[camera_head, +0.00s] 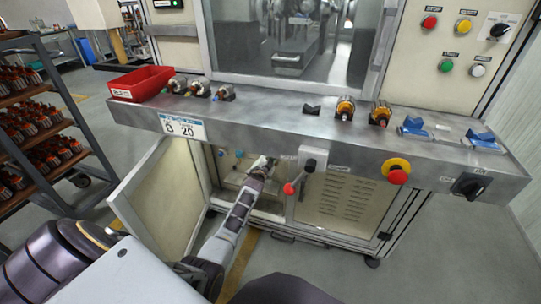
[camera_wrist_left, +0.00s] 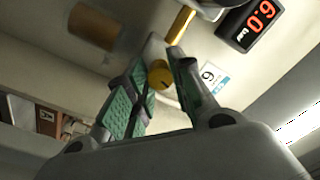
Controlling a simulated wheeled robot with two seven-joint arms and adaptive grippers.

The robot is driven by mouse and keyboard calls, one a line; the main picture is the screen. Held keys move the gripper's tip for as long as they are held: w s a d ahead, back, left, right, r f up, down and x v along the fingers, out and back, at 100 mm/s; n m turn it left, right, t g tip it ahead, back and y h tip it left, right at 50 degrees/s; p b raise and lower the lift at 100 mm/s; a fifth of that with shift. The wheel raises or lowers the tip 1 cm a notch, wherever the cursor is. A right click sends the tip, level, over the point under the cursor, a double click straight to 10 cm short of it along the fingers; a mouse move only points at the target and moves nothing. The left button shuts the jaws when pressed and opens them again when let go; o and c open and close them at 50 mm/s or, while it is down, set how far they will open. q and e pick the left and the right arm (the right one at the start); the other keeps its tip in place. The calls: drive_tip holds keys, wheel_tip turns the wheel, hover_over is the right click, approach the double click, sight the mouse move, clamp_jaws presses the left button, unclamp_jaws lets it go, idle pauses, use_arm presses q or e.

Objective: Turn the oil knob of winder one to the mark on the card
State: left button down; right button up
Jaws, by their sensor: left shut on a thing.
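My left gripper (camera_head: 262,166) reaches into the open lower compartment of the winder, below the steel ledge. In the left wrist view its green-padded fingers (camera_wrist_left: 160,62) are shut on a small round yellow knob (camera_wrist_left: 160,76) with a dark mark on its face. In the head view the gripper hides this knob. A card (camera_head: 184,128) with a blue header hangs on the ledge front and seems to read "B" and "20". My right gripper is not in view.
A red digital display (camera_wrist_left: 250,23) and a small numbered label (camera_wrist_left: 212,77) sit near the knob. The open cabinet door (camera_head: 165,195) stands left of my arm. A red bin (camera_head: 140,84) and several armatures rest on the ledge.

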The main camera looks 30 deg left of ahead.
use_arm(q)
drive_tip(key=shift+m, duration=0.5)
drive_tip(key=c, duration=1.2)
unclamp_jaws()
drive_tip(key=shift+s, duration=0.1)
drive_tip(key=shift+s, duration=0.1)
drive_tip(key=v, duration=1.1)
drive_tip(key=shift+s, duration=0.3)
drive_tip(key=shift+d+f, duration=0.15)
drive_tip(key=shift+f, duration=0.05)
